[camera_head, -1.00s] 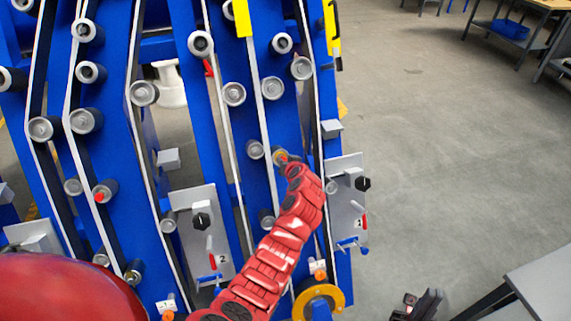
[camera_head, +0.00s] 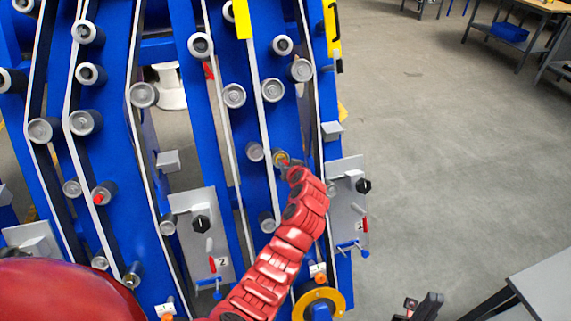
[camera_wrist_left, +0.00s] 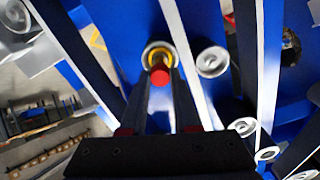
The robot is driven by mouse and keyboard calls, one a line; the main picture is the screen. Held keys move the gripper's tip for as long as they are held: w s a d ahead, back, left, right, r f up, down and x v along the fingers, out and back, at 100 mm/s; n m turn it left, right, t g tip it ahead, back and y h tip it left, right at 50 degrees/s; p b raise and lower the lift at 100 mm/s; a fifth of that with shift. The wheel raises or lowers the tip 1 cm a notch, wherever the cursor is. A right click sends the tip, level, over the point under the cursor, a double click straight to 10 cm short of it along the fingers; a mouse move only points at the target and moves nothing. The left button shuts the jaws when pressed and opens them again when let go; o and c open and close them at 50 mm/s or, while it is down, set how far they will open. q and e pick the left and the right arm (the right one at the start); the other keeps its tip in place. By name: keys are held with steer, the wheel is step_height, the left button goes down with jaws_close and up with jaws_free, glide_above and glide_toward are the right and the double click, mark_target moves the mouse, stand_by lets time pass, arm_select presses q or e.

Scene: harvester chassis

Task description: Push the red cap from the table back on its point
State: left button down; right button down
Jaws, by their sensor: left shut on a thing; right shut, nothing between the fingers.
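The red cap (camera_wrist_left: 160,75) is between the fingertips of my left gripper (camera_wrist_left: 161,80) in the left wrist view. My left gripper is shut on it. The cap is in front of a round point with a yellow ring (camera_wrist_left: 156,53) on the blue chassis. I cannot tell whether the cap touches the point. In the head view my left gripper (camera_head: 288,165) is at the yellow-ringed point (camera_head: 280,158), and the cap is hidden there. My right gripper (camera_head: 428,304) is shut and empty at the bottom, right of the chassis.
The blue chassis (camera_head: 190,95) carries several grey rollers and pale belts. A grey panel (camera_head: 347,205) with a black knob and red lever is close right of my left forearm. A grey table (camera_head: 545,285) stands at bottom right.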

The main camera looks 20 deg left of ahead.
arm_select(q)
steer(key=shift+s+d+r, duration=0.15)
steer(key=shift+s+r, duration=0.05)
steer(key=shift+s, duration=0.05)
steer(key=shift+b+x, duration=0.95)
steer(key=shift+x, duration=0.05)
steer(key=shift+b, duration=0.35)
